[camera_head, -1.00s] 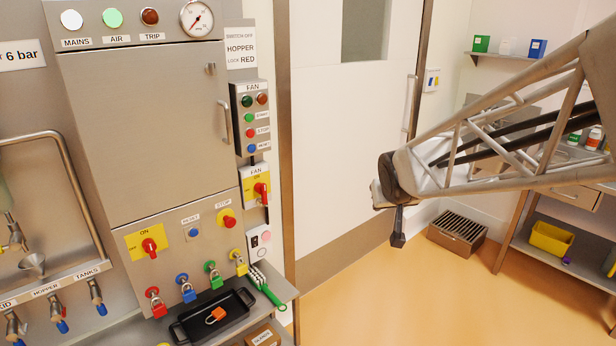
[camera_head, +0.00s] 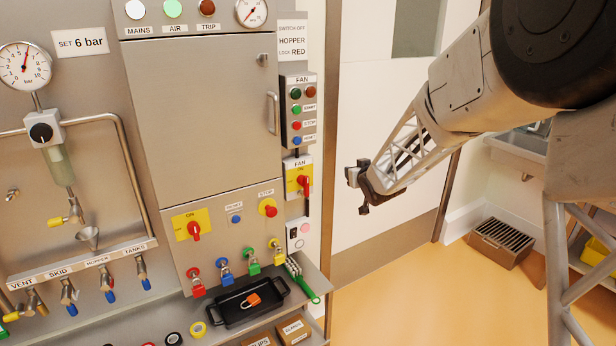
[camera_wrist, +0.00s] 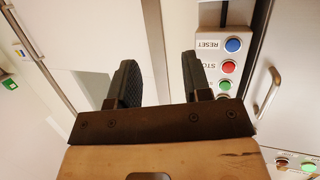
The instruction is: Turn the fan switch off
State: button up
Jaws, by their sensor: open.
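The fan switch (camera_head: 303,186) is a red rotary handle on a yellow plate, under a FAN label on the right side of the cabinet. Its handle stands roughly upright with a slight tilt. Above it is the FAN button box (camera_head: 297,110) with lamps and START, STOP and RESET buttons. My gripper (camera_head: 357,190) is in front of the white door, to the right of the switch and apart from it. In the wrist view my gripper (camera_wrist: 158,82) is open and empty, with the button box (camera_wrist: 225,75) beyond its fingers. The fan switch cannot be made out there.
A larger red switch on a yellow plate (camera_head: 193,226) is on the cabinet front. Several coloured padlocks (camera_head: 252,262) hang below it. A black tray (camera_head: 234,309) holds an orange padlock (camera_head: 251,300). A vented box (camera_head: 500,240) stands on the floor. Space before the door is free.

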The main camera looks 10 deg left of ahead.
aim_at(308, 179)
jog(key=w+a+f+n+y, duration=0.1)
jog(key=w+a+f+y, duration=0.1)
jog(key=a+f, duration=0.1)
jog(key=w+a+f+n+y, duration=0.1)
jog(key=w+a+f+y, duration=0.1)
jog(key=a, duration=0.4)
jog(key=w+a+f+n+y, duration=0.1)
jog(key=w+a+f+y, duration=0.1)
jog(key=a+f, duration=0.2)
jog(key=shift+a+f, duration=0.25)
jog(key=shift+a, duration=0.3)
jog(key=shift+w+a, duration=0.1)
jog(key=shift+w, duration=0.05)
jog(key=shift+x, duration=3.7)
jog(key=shift+a, duration=0.1)
jog(key=shift+c, duration=0.4)
jog(key=c, duration=0.5)
